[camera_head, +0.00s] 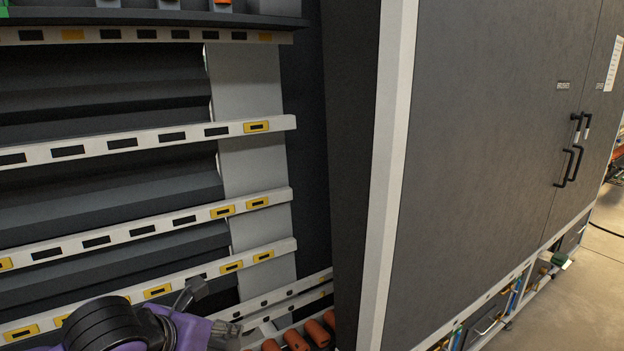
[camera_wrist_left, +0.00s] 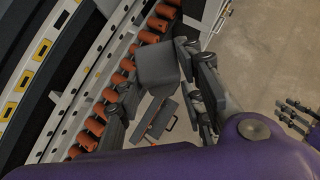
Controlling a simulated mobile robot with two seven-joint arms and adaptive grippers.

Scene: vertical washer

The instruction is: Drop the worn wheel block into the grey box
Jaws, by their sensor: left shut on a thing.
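My left gripper (camera_wrist_left: 156,66) is shut on a plain dark grey block (camera_wrist_left: 157,64), which shows between its two fingers in the left wrist view. I take this to be the worn wheel block; its wear cannot be made out. In the head view my left gripper (camera_head: 208,311) is at the bottom, beside the lower rack rails, and the block is not clear there. A small grey box-like thing (camera_wrist_left: 157,118) with a dark handle and a reddish edge shows below the block, between the fingers. I cannot tell whether it is the grey box. My right gripper is not in view.
A row of orange cylinders (camera_head: 296,340) lies along the rack's bottom; they also show in the left wrist view (camera_wrist_left: 112,95). Rack rails (camera_head: 140,230) with yellow and black labels rise at left. A tall dark cabinet (camera_head: 480,120) stands right.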

